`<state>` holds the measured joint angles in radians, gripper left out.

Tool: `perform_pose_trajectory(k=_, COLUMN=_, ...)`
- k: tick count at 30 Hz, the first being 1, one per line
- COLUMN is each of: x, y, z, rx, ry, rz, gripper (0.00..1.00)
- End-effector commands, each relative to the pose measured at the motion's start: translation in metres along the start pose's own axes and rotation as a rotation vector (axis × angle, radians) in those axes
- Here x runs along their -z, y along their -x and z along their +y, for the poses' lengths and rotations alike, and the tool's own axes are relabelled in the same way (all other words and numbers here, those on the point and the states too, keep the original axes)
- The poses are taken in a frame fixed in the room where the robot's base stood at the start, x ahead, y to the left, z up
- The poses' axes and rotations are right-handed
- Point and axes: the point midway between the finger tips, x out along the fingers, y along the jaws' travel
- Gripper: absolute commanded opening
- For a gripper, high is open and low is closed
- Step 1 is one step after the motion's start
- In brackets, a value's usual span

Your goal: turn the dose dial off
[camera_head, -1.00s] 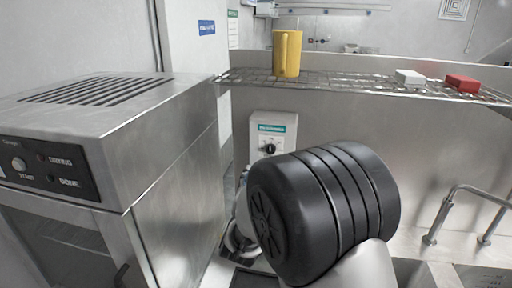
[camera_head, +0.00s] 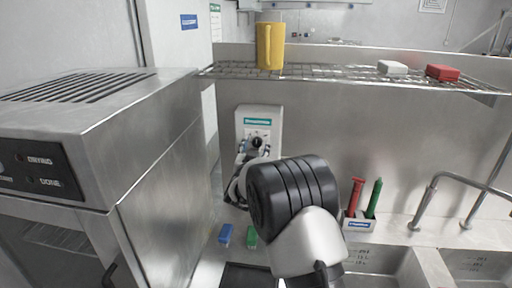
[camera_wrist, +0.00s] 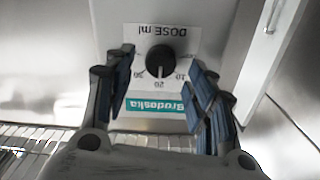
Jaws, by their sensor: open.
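The dose dial (camera_wrist: 159,60) is a round black knob on a white plate marked "DOSE ml", upside down in the wrist view. Its pale pointer line appears to face the 20 mark. In the head view the dial (camera_head: 257,142) shows on the pale dispenser box (camera_head: 272,112) on the back wall. My gripper (camera_wrist: 162,82) is open, one blue-padded finger on each side of the dial in the picture. I see no finger touching it. In the head view my gripper (camera_head: 243,158) is just in front of the box, partly hidden by my wrist.
A wire shelf (camera_head: 330,72) above holds a yellow mug (camera_head: 270,46), a white block (camera_head: 392,67) and a red block (camera_head: 442,72). A steel drying machine (camera_head: 150,150) stands at left. A holder (camera_head: 358,224) with red and green tools and a sink tap (camera_head: 428,200) are at right.

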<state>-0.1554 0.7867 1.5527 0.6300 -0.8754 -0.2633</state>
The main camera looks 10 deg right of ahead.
Motion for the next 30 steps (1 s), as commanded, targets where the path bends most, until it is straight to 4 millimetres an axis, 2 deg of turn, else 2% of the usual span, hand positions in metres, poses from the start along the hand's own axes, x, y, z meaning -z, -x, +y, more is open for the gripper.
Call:
perform_pose_trajectory(k=6, x=0.000, y=-0.018, z=0.000, rx=0.000, ry=-0.001, rz=-0.001, gripper=0.51)
perform_pose_trajectory(k=15, x=0.000, y=-0.020, z=0.000, rx=0.000, ry=0.000, rz=-0.001, gripper=0.51)
perform_pose_trajectory(k=30, x=0.000, y=-0.020, z=0.000, rx=0.000, ry=-0.001, rz=-0.001, gripper=0.18)
